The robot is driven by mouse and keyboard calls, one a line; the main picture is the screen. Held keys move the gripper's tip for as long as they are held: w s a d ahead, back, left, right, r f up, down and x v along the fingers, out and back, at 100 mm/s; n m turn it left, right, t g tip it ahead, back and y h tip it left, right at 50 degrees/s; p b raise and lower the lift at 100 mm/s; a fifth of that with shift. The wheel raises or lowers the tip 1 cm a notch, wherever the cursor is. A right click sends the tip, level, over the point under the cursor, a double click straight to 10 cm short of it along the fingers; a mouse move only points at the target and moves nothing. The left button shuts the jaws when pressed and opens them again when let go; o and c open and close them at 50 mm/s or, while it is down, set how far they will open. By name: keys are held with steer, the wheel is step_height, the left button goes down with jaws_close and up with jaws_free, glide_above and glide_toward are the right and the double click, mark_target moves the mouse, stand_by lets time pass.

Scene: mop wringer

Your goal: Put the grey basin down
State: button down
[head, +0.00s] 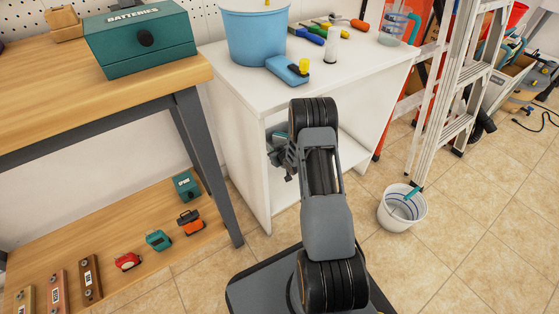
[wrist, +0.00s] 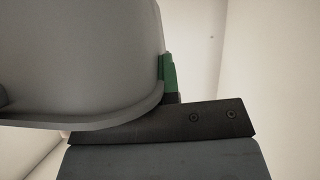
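The grey basin (wrist: 80,60) fills the left of the wrist view, very close to the camera, with its flared rim toward the bottom of the picture. My gripper (wrist: 169,78) shows there as a dark finger bar with a green pad against the basin's right side. The pad touches the basin, and I see it as shut on the basin; the other finger is hidden. In the head view my arm reaches to the open front of the white shelf unit (head: 235,130). My arm hides most of the gripper there, and I cannot make out the basin clearly.
A blue tub (head: 255,38) and several tools stand on top of the unit. A wooden workbench (head: 50,85) with a green batteries box (head: 143,40) is at left. A white bucket (head: 402,209) and a stepladder (head: 462,85) are at right. Tiled floor lies clear at lower right.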

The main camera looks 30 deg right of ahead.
steer(key=f+b, duration=0.1)
steer(key=f, duration=0.1)
steer(key=f+b, duration=0.1)
steer(key=f, duration=0.1)
steer(key=a+f+b, duration=0.1)
steer(key=f, duration=0.2)
steer(key=shift+w+a, duration=0.1)
steer(key=shift+w, duration=0.1)
steer(key=shift+r, duration=0.1)
steer(key=c, duration=1.7)
jaws_free()
steer(key=shift+f, duration=0.2)
steer(key=shift+c, duration=0.2)
steer(key=o, duration=0.4)
steer(key=shift+r, duration=0.1)
